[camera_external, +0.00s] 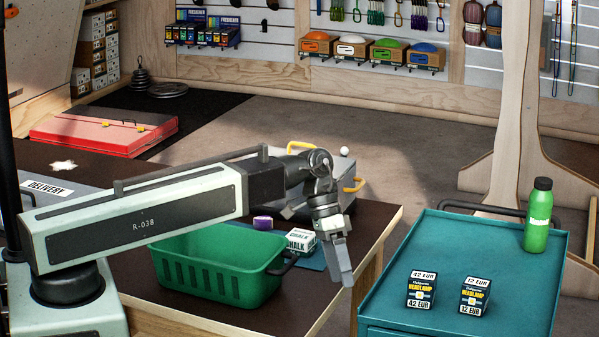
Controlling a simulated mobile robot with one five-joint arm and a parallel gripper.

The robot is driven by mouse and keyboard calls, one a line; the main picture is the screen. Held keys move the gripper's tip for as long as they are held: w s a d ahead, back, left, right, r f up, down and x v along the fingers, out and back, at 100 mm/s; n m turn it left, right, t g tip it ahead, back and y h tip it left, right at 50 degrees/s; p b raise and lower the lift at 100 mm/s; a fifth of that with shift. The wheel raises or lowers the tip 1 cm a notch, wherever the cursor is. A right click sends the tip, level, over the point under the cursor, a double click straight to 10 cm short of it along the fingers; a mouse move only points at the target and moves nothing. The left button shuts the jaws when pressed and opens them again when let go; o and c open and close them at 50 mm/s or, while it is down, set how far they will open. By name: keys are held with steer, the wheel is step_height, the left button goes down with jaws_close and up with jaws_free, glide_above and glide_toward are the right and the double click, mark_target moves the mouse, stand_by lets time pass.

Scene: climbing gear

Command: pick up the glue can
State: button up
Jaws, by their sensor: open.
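I cannot make out a glue can anywhere in this view; it may be hidden behind my arm, in the basket or behind another object. My gripper (342,270) hangs down over the right end of the dark table (375,224), its fingers pointing at the floor side of the picture. The jaws are open and nothing shows between them. The gripper is to the right of the green basket (190,278) and the white chalk block (301,241).
A grey case (286,209) with yellow handles stands behind my gripper. A purple block (263,222) lies near the basket. On the right, a teal cart (400,310) holds a green bottle (537,232), a left headlamp box (421,290) and a right headlamp box (474,296).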

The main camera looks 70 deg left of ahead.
steer(key=w+a+r+m+t+h+b, duration=0.1)
steer(key=w+a+h, duration=0.1)
steer(key=a, duration=0.3)
steer(key=w+a+r+t+h+b, duration=0.1)
steer(key=w+a+t, duration=0.15)
steer(key=a, duration=0.25)
steer(key=s+a+r+m+t+b, duration=0.15)
steer(key=s+a, duration=0.25)
steer(key=a, duration=0.7)
steer(key=s+a+t+b, duration=0.2)
steer(key=s+a, duration=0.5)
steer(key=s+a+f+m+t+y+b, duration=0.1)
steer(key=s+a+t+b, duration=0.1)
steer(key=s+a, duration=0.5)
steer(key=s+a+t+b, duration=0.1)
steer(key=s+a+b, duration=0.1)
steer(key=s+a, duration=0.6)
steer(key=shift+s+f+m+t, duration=0.25)
steer(key=shift+s+f+t, duration=0.1)
steer(key=shift+f+t, duration=0.05)
steer(key=shift+s, duration=0.1)
steer(key=shift+y, duration=0.3)
steer(key=b+x, duration=0.3)
steer(key=x, duration=0.5)
steer(key=shift+d, duration=0.1)
steer(key=shift+r, duration=0.15)
jaws_close()
step_height(320, 180, up, 10)
steer(key=p, duration=1)
steer(key=shift+r, duration=0.1)
